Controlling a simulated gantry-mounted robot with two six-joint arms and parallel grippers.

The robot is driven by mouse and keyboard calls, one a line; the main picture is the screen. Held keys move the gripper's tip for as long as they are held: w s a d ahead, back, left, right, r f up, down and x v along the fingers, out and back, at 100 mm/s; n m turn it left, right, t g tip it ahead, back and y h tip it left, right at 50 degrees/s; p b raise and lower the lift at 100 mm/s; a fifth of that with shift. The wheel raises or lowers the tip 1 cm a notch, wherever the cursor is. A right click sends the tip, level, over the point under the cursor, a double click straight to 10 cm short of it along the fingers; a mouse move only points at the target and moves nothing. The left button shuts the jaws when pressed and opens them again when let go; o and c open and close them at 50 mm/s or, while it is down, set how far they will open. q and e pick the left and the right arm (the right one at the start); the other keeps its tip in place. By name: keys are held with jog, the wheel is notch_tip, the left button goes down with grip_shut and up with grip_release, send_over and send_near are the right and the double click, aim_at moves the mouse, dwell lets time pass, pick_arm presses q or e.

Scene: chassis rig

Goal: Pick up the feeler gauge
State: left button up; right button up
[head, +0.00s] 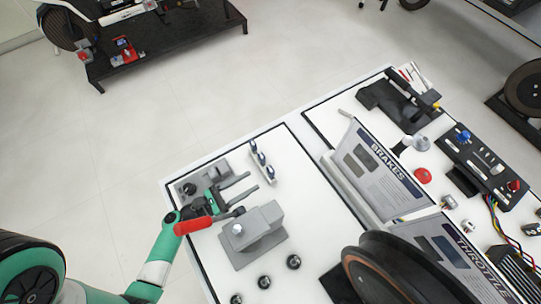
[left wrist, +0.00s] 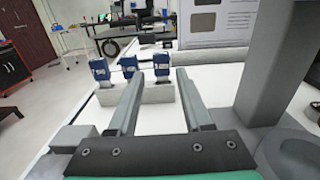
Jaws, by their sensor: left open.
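I cannot make out the feeler gauge for certain in either view. Some thin, pale strips (head: 412,75) lie at the far corner of the white table in the head view, too small to identify. My left gripper (head: 253,181) is open and empty above the left part of the table. Its two fingers also show in the left wrist view (left wrist: 158,82), pointing at a pale rail (left wrist: 160,95) with blue-capped blocks (left wrist: 130,66) on it. The rail (head: 263,165) stands just beyond the fingertips in the head view. My right gripper is not in view.
The BRAKES panel (head: 375,172) rises at the middle. Several dark round knobs (head: 293,262) are nearer. The white tabletop (head: 307,205) between block and panel is clear.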

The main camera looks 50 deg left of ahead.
aim_at(268, 172)
pick_arm(q)
jog(key=w, duration=0.2)
jog(key=w+b, duration=0.1)
jog(key=w, duration=0.1)
jog(key=w+d, duration=0.1)
jog(key=w, duration=0.1)
jog(key=shift+w+r, duration=0.1)
jog(key=shift+w, duration=0.15)
jog(key=shift+w+d+b, duration=0.1)
jog(key=shift+w+b, duration=0.25)
jog(key=shift+w, duration=0.05)
jog(key=w, duration=0.4)
jog(key=shift+w+d+b, duration=0.2)
jog(key=shift+d+b, duration=0.1)
jog(key=shift+b, duration=0.1)
jog(key=shift+s, duration=0.1)
grip_shut()
